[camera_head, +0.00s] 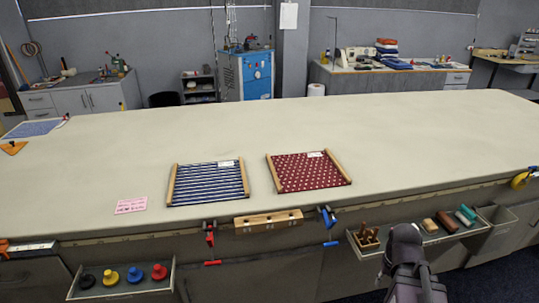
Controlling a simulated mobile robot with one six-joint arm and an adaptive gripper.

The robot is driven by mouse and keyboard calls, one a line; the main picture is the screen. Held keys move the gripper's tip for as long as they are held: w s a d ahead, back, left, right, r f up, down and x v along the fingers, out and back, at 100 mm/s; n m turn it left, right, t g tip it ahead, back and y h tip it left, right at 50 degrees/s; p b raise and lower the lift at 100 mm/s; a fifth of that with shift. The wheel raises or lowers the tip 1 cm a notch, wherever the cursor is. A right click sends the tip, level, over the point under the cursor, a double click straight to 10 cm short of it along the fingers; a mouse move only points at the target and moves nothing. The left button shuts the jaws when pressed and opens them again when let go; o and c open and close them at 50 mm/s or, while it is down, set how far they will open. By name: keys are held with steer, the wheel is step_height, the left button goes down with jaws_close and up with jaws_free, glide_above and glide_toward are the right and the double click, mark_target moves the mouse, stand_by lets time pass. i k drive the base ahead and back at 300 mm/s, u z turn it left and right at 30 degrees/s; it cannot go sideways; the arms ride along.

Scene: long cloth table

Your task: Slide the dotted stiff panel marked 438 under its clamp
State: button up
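A dark red panel with white dots (305,176) lies flat on the cloth table, between two wooden side strips. A small white label (315,154) sits at its far edge; its number is too small to read. A blue clamp (328,218) is on the table's front edge, just in front of the red panel and apart from it. A red clamp (210,238) is on the same edge farther left. Which clamp belongs to the panel cannot be told. A dark part of my arm rises at the lower right; no gripper fingers show.
A blue-and-white striped panel (207,184) lies left of the red one. A pink card (131,205) lies near the front edge. A wooden block with holes (268,222) is between the clamps. Open trays (80,282) hang below the edge. The table's far half is clear.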

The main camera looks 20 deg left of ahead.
mark_target(307, 171)
steer(key=u, duration=0.4)
steer(key=i, duration=0.85)
steer(key=u, duration=0.5)
